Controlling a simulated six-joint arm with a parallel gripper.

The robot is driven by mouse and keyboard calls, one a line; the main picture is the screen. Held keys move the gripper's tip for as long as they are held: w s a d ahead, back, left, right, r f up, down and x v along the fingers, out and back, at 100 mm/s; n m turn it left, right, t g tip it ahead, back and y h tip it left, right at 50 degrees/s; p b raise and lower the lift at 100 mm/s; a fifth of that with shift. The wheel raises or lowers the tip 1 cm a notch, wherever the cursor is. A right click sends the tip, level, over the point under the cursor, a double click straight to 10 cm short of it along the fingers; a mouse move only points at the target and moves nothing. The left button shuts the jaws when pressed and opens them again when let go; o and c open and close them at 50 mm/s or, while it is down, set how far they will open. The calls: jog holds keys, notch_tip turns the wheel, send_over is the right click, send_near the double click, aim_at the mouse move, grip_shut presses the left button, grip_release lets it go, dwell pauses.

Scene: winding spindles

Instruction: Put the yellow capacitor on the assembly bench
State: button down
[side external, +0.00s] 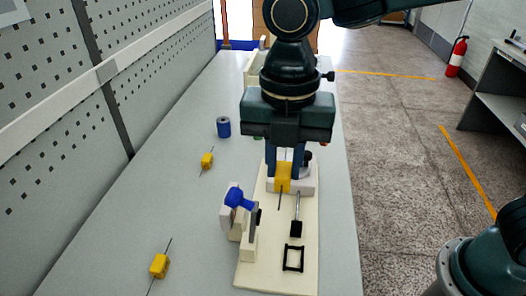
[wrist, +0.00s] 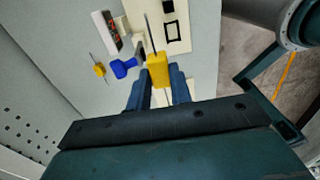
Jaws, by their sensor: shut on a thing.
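My gripper (side external: 284,168) points down and is shut on a yellow capacitor (side external: 283,184), a small block with thin wire leads. In the wrist view the capacitor (wrist: 158,70) sits between the blue fingers (wrist: 160,88), one lead pointing away. It is in front of a white block on the cream board; whether it touches anything below cannot be told. Two other yellow capacitors lie on the grey assembly bench (side external: 195,235): one at middle left (side external: 207,160), one at the near left (side external: 159,266).
A blue spool (side external: 223,127) stands behind.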

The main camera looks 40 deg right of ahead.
jog(key=w+a, duration=0.5)
jog(key=w, duration=0.5)
send_over(204, 211)
jog(key=shift+f, duration=0.8)
jog(key=shift+f, duration=0.1)
notch_tip(204, 211, down, 20)
jog(key=shift+r, duration=0.1)
dwell(0.5)
jog(key=c, duration=1.3)
grip_release()
jog(key=shift+o, duration=0.2)
